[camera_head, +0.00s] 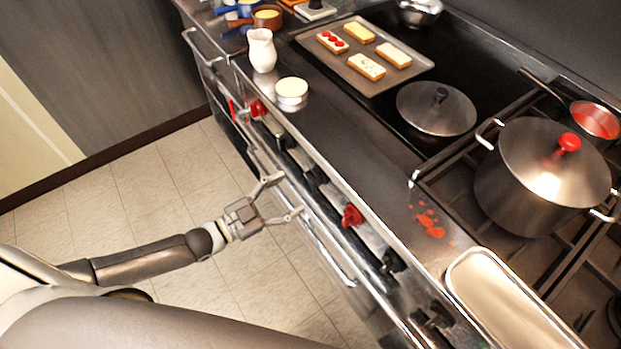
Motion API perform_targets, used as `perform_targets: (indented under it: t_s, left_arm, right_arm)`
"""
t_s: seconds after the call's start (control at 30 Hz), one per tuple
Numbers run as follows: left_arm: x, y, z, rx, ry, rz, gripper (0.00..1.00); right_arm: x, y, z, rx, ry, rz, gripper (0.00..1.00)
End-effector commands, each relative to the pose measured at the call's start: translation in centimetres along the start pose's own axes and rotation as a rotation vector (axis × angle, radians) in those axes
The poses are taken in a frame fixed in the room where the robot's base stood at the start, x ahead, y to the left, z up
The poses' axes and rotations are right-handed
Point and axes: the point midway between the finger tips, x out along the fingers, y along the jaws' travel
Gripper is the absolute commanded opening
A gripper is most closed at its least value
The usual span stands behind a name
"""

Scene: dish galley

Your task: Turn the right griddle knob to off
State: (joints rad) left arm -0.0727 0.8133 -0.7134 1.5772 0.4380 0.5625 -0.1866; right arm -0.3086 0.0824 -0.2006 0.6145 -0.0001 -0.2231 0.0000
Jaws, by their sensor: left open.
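The range front carries a row of knobs. One red knob (352,215) is near the middle of the row, and another red knob (257,108) is farther left. Black knobs (390,262) sit along the same panel. No label shows which is the right griddle knob. The griddle (455,70) is the dark flat plate behind the counter edge. My left gripper (284,198) is open and empty in front of the panel, left of the middle red knob and apart from it. My right gripper is not in view.
A steel rail (318,240) runs along the range front below the knobs. On top are a tray (345,72) of pastries, a lid (436,108), a white jug (262,50), a large pot (530,190) and a shallow pan (500,300). The tiled floor (150,190) is clear.

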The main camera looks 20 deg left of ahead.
Motion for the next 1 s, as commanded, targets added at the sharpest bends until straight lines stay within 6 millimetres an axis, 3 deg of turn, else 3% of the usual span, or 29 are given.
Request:
perform_targets:
  t_s: [0.2,0.4,0.8,1.0]
  left_arm:
    - [4.2,-0.1,-0.1,0.001,0.002,-0.002,0.68]
    - [6.6,-0.1,0.0,0.001,-0.001,-0.001,0.68]
    - [7.4,-0.1,0.1,0.001,-0.002,-0.001,0.68]
    - [7.4,-0.1,0.1,0.001,-0.002,-0.001,0.44]
  right_arm:
    - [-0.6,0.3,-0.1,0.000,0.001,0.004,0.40]
    - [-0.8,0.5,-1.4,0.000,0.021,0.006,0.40]
    - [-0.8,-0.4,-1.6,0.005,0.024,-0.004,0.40]
    - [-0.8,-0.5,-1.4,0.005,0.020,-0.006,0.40]
